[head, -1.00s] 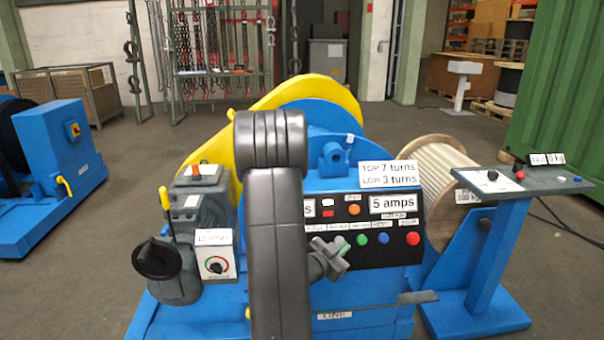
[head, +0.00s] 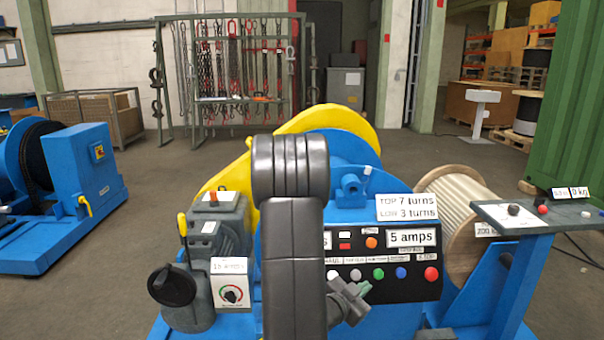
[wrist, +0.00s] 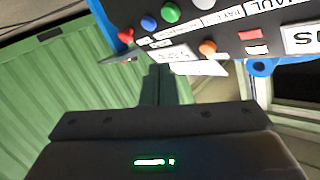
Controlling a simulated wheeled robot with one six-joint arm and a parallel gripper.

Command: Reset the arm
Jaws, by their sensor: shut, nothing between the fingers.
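My arm stands in the middle of the head view, its dark grey links in front of the blue winch (head: 385,315). My gripper (head: 352,300) shows at the right of the arm, just in front of the lower part of the black control panel (head: 408,258). In the wrist view my gripper (wrist: 160,72) is shut and empty, its fingers pointing towards the panel (wrist: 205,42), which appears upside down. Whether the fingertips touch the panel cannot be told. My arm hides the panel's left end and part of the yellow guard (head: 325,120).
A grey motor with a black handwheel (head: 173,286) and a dial box (head: 231,284) stands left of my arm. A wooden rope drum (head: 452,215) and a blue pedestal console (head: 535,222) stand at the right. Another blue winch (head: 85,190) is far left. Floor between is clear.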

